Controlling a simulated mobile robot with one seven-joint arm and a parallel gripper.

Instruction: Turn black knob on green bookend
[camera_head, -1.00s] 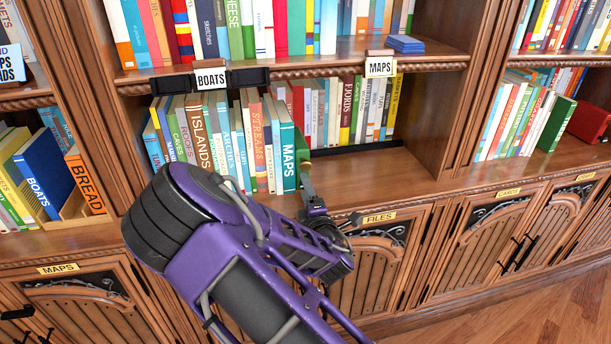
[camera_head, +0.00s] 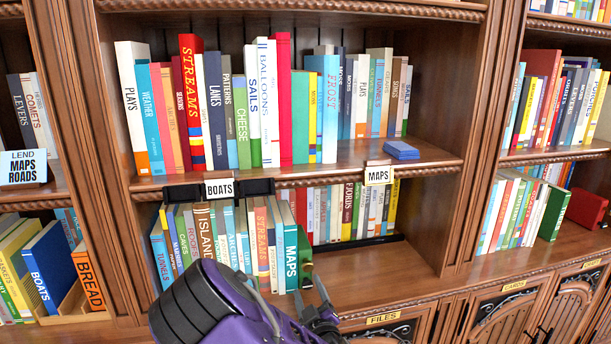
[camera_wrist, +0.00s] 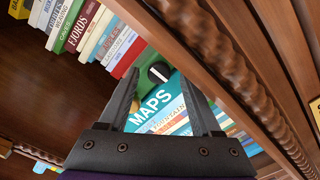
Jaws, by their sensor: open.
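The green bookend (camera_head: 305,262) stands at the right end of the lower shelf's front book row, beside the teal MAPS book (camera_head: 291,258). In the wrist view the green bookend (camera_wrist: 148,56) carries a round black knob (camera_wrist: 159,72) with a pale mark across it. My gripper (camera_wrist: 159,77) is open, its fingers either side of the knob in that view; I cannot tell how close they are or whether they touch it. In the head view my gripper (camera_head: 318,290) is just in front of the bookend, and the knob cannot be made out.
The shelf edge runs close along the right of the wrist view. MAPS (camera_head: 378,175) and BOATS (camera_head: 219,188) labels hang above the lower shelf. Bare shelf (camera_head: 375,265) lies right of the bookend. A blue book (camera_head: 401,150) lies on the upper shelf.

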